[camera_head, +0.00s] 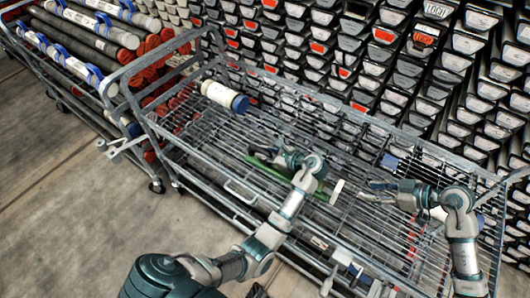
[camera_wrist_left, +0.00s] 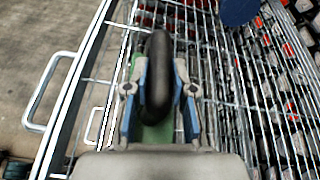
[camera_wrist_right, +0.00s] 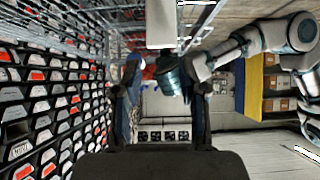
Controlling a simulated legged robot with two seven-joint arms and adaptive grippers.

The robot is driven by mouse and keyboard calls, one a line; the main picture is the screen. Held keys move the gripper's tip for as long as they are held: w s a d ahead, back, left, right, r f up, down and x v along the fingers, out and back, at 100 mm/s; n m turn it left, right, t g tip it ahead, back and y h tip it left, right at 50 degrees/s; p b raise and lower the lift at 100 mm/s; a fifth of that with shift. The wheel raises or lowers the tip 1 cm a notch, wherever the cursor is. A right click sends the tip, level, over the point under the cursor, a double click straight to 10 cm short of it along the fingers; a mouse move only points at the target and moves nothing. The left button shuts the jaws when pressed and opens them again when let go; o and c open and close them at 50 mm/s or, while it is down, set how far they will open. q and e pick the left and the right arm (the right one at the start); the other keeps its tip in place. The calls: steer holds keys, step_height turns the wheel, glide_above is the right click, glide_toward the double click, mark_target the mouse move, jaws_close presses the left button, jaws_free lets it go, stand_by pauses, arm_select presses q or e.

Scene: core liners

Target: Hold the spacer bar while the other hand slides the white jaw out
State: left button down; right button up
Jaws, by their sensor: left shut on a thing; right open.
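The spacer bar is a green bar (camera_head: 322,196) with a dark grip, lying along the wire cart top. My left gripper (camera_head: 268,153) is shut on its dark grip (camera_wrist_left: 158,75), which stands between the blue-lined fingers (camera_wrist_left: 158,95); the fingers hide part of the bar. The white jaw (camera_head: 337,191) is a pale block at the bar's right end. In the right wrist view it appears as a large white block (camera_wrist_right: 160,24) beyond the fingertips. My right gripper (camera_head: 372,189) is open and empty, a short way right of the jaw and pointing towards it.
The wire cart has a raised metal rim (camera_head: 212,200). A white tube with a blue cap (camera_head: 225,97) lies at its far left. Racks of dark boxes (camera_head: 400,60) line the back. Another cart with tubes (camera_head: 75,50) stands at the upper left.

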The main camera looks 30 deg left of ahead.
steer(key=shift+c, duration=0.3)
steer(key=shift+a, duration=0.1)
steer(key=c, duration=0.4)
steer(key=shift+s+a+n, duration=0.15)
steer(key=shift+a+n, duration=0.15)
steer(key=shift+n, duration=0.2)
jaws_close()
steer(key=n+t+h, duration=0.6)
steer(key=n+h, duration=0.4)
steer(key=n, duration=2.6)
glide_above(325, 196)
step_height(325, 196, down, 7)
steer(key=shift+a+r, duration=0.1)
steer(key=shift+r, duration=0.05)
